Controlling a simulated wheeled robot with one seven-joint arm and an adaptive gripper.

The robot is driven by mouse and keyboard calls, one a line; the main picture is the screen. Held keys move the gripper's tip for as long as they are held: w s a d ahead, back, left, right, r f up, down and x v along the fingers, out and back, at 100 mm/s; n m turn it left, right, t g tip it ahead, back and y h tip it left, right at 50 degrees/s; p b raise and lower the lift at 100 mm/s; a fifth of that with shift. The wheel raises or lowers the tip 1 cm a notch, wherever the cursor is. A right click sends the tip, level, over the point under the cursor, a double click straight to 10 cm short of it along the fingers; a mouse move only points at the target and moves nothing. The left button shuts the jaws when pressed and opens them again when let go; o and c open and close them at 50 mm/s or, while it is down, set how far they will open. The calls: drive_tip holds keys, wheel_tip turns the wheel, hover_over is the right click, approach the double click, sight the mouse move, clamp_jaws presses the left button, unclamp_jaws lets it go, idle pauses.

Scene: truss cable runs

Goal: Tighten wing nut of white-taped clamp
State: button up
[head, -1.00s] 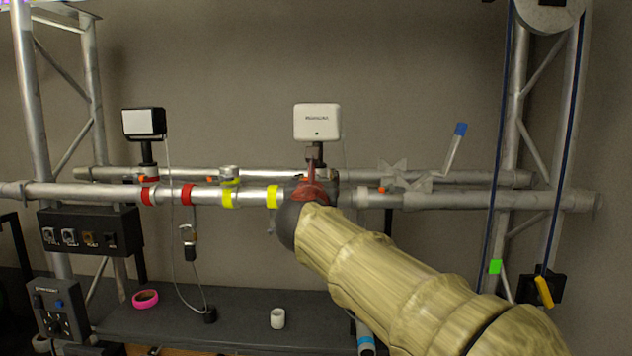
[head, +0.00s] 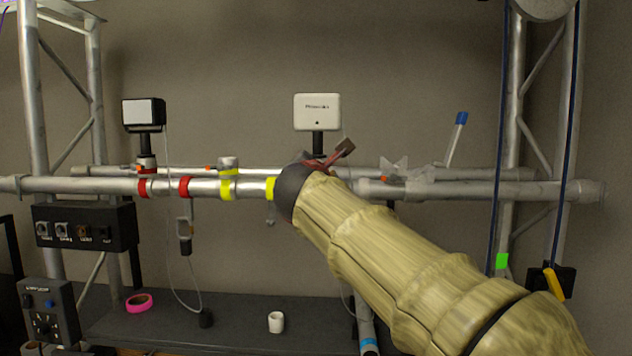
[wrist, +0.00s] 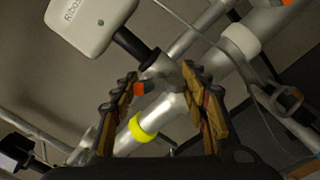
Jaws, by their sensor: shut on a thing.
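My gripper (wrist: 165,80) has its two padded fingers on either side of a grey metal clamp piece (wrist: 168,72) at the pipe, below the white box (wrist: 82,18). The fingers are closed against this piece with a gap between them; the exact contact is unclear. A small orange part (wrist: 140,88) shows beside the left finger. A white tape band (wrist: 240,42) is on the pipe beyond the right finger. In the head view my gripper (head: 322,162) hides most of this spot, and one finger sticks out up and right. I cannot make out the wing nut clearly.
Yellow tape (head: 228,189) and red tape (head: 184,187) mark the front pipe (head: 100,186) to the left. A blue-tipped rod (head: 456,135) and a star-shaped part (head: 393,168) stand to the right. A shelf (head: 235,322) below holds a white cup (head: 276,322) and pink tape (head: 139,303).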

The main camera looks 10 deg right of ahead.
drive_tip(key=m+b, duration=0.5)
drive_tip(key=m, duration=0.2)
drive_tip(key=shift+f+b, duration=0.2)
drive_tip(key=shift+b, duration=0.15)
drive_tip(key=m+b, duration=0.4)
drive_tip(key=m, duration=0.2)
drive_tip(key=shift+m, duration=0.4)
drive_tip(key=m+b, duration=0.2)
drive_tip(key=m, duration=0.1)
drive_tip(key=shift+w, duration=0.1)
drive_tip(key=m+b, duration=0.2)
drive_tip(key=m, duration=0.2)
drive_tip(key=m+b, duration=0.2)
drive_tip(key=m, duration=0.4)
drive_tip(key=shift+b, duration=0.3)
drive_tip(key=o, duration=1.2)
drive_tip(key=shift+r, duration=0.15)
